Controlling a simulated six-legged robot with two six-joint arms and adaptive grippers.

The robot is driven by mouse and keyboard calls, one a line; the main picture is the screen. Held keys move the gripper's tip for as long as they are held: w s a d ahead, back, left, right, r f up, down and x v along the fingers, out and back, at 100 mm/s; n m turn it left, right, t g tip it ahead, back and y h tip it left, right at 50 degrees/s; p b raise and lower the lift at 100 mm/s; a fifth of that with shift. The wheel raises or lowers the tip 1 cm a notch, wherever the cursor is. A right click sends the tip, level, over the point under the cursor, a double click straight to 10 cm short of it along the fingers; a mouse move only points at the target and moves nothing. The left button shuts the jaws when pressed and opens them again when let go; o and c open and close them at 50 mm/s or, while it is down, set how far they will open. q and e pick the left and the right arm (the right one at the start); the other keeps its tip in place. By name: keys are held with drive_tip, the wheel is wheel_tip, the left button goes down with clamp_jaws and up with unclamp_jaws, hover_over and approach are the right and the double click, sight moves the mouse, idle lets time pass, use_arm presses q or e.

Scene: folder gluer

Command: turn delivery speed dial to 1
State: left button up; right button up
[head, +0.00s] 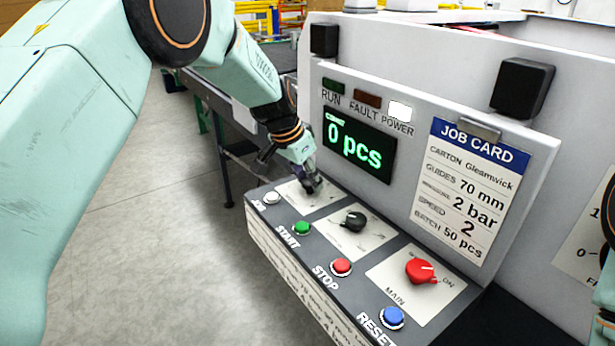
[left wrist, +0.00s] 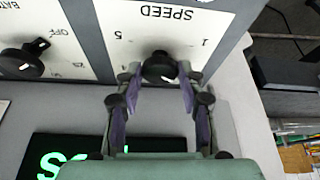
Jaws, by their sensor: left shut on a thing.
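The delivery speed dial is a black knob (left wrist: 160,67) in the left wrist view, on a white plate (left wrist: 160,22) marked SPEED, 5 and 1. The plate appears upside down there. My left gripper (left wrist: 160,80) is shut on the knob, with a finger on each side. In the head view my left gripper (head: 309,186) reaches down to the far end of the control panel and mostly hides this dial. I cannot tell which number the dial points to. My right gripper is not in view.
The panel also holds a black batch dial (head: 354,221), a red main switch (head: 420,271), and green (head: 302,228), red (head: 341,267) and blue (head: 392,317) buttons. The display (head: 358,146) reads 0 pcs. The job card (head: 467,195) lists speed 2. Floor is clear at left.

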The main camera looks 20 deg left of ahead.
use_arm(q)
drive_tip(key=shift+d+r+n+t+y+p, duration=0.15)
drive_tip(key=shift+n+y+p, duration=0.1)
drive_tip(key=shift+n+p, duration=0.7)
drive_tip(key=shift+r+n+t+y+p, duration=0.2)
drive_tip(key=shift+n+p, duration=0.45)
drive_tip(key=shift+p, duration=0.55)
drive_tip(key=shift+d+f+n+y+p, duration=0.15)
drive_tip(key=shift+n+y+p, duration=0.55)
drive_tip(key=shift+n, duration=0.5)
drive_tip(key=shift+w+n, duration=0.1)
drive_tip(key=shift+n, duration=0.2)
drive_tip(key=shift+f+n+y+b, duration=0.15)
drive_tip(key=shift+n+y+b, duration=0.2)
drive_tip(key=shift+n, duration=0.45)
drive_tip(key=n+y+b, duration=0.1)
drive_tip(key=n+b, duration=0.2)
drive_tip(key=shift+d, duration=0.15)
drive_tip(key=shift+n+b, duration=0.35)
drive_tip(key=shift+n, duration=0.15)
